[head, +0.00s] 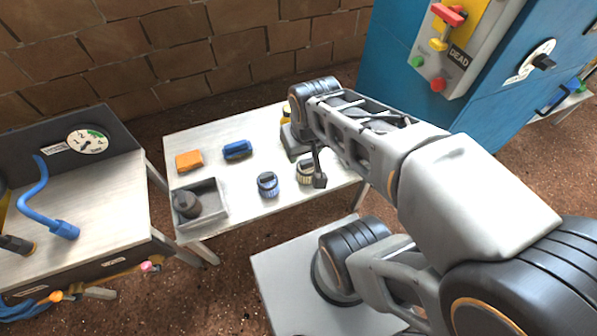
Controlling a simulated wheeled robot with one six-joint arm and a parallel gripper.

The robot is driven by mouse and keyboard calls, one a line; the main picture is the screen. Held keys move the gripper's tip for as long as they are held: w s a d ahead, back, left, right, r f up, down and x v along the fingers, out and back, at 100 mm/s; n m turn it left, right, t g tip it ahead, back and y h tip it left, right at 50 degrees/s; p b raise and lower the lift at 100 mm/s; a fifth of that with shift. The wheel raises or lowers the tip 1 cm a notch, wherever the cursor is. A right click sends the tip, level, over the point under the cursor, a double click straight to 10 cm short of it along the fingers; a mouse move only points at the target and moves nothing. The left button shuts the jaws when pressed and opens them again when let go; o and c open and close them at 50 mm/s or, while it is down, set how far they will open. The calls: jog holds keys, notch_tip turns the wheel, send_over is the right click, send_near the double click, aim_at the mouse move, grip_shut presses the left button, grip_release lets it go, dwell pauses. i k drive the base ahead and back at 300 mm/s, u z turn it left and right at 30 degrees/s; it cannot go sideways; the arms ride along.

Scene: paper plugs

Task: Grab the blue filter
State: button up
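A short ribbed cylinder with blue on it (267,184), which looks like the blue filter, stands upright on the white table (215,148). A similar beige ribbed cylinder (305,172) stands just right of it. My gripper (313,172) points down over the table, right of the blue cylinder and beside the beige one. One dark finger shows in front of the beige cylinder's right side. The other finger is not clear, so I cannot tell the opening. The blue cylinder stands clear of the gripper.
An orange block (189,160) and a blue block (237,150) lie at the back left. A grey tray (222,214) holds a dark cylinder (187,204). A workbench with a blue hose (38,200) stands left.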

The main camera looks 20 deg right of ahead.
aim_at(267, 182)
jog(key=z, duration=1.3)
jog(key=k, duration=1.35)
jog(key=u, duration=1.55)
jog(key=i, duration=0.5)
